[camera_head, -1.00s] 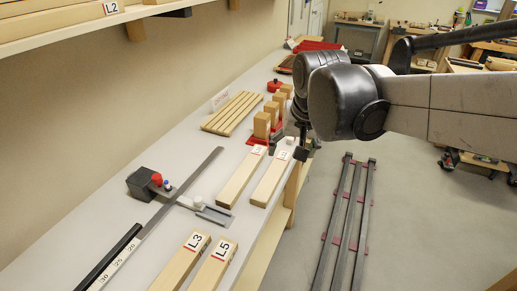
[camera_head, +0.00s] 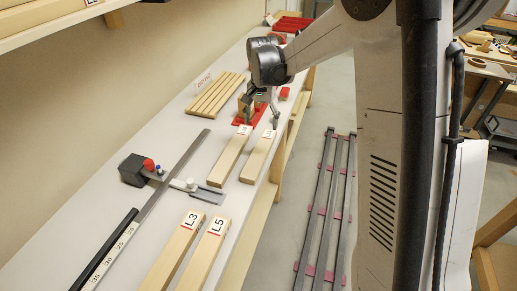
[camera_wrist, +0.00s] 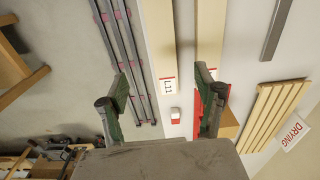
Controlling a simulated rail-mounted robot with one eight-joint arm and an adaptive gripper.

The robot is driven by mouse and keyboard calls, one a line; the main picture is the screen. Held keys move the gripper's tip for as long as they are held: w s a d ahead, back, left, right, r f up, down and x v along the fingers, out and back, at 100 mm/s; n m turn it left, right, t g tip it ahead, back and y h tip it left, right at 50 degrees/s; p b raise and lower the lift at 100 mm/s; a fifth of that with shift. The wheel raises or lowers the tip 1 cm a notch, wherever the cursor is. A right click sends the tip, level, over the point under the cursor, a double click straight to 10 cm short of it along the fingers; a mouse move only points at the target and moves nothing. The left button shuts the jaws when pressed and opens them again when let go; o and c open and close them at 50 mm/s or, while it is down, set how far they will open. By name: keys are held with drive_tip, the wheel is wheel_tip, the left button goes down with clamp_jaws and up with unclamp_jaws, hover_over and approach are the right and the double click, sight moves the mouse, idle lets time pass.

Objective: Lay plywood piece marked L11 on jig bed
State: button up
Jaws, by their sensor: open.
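The plywood piece marked L11 (camera_wrist: 159,40) is a long pale strip on the bench, with its label readable in the wrist view. In the head view it appears to be the strip nearer the bench edge (camera_head: 257,159). My gripper (camera_head: 262,122) is open at the labelled end of the two far strips. In the wrist view the open fingers (camera_wrist: 163,78) appear either side of the L11 label, with no piece held. Height above the piece is unclear. Which fixture is the jig bed is unclear; dark rails with red crosspieces (camera_head: 326,205) lie lower, beside the bench.
A second strip (camera_head: 229,155) lies parallel to L11. Strips L3 (camera_head: 173,254) and L5 (camera_head: 205,255) lie nearer. A ruler with a stop block (camera_head: 132,169), a slatted stack (camera_head: 215,94) by a DRYING sign (camera_wrist: 292,132) and a red fixture (camera_head: 239,113) share the bench.

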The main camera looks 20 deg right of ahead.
drive_tip(key=f, duration=0.1)
hover_over(260, 151)
drive_tip(key=f, duration=0.5)
drive_tip(key=f+p, duration=0.1)
drive_tip(key=f, duration=0.2)
drive_tip(key=shift+s+f, duration=0.3)
drive_tip(key=shift+f, duration=0.05)
drive_tip(key=shift+w+f+p, duration=0.15)
drive_tip(key=shift+f+p, duration=0.15)
drive_tip(key=shift+f, duration=0.65)
drive_tip(key=shift+w+f+p, duration=0.15)
drive_tip(key=shift+f+p, duration=0.1)
drive_tip(key=shift+f, duration=1.4)
drive_tip(key=c, duration=1.6)
